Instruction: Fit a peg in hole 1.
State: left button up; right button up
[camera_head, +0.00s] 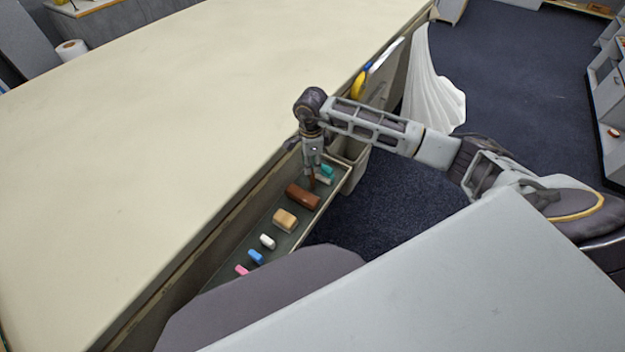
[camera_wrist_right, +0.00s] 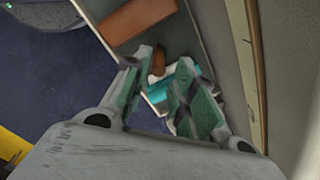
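My right gripper (camera_head: 313,168) points down over the far end of a long, narrow open tray (camera_head: 336,190) at the table's side. A small brown peg (camera_head: 312,182) shows upright just under its fingertips. In the right wrist view the two green-padded fingers (camera_wrist_right: 160,72) stand slightly apart, with the brown peg (camera_wrist_right: 158,60) filling the gap at their tips. A white piece and a teal piece (camera_head: 327,171) lie beside and beyond it. A larger brown block (camera_head: 303,197) lies in the tray just nearer. No hole shows in these views. My left gripper is not in view.
Along the tray lie a tan block (camera_head: 285,220), a white piece (camera_head: 267,241), a blue piece (camera_head: 256,257) and a pink piece (camera_head: 242,270). A white cloth (camera_head: 430,88) hangs beyond my right arm.

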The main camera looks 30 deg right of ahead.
aim_at(313, 173)
jog(key=shift+f, duration=0.1)
jog(key=shift+s+d+f, duration=0.1)
jog(key=shift+f, duration=1.15)
jog(key=shift+d+f, duration=0.1)
jog(key=shift+f, duration=1.15)
grip_shut()
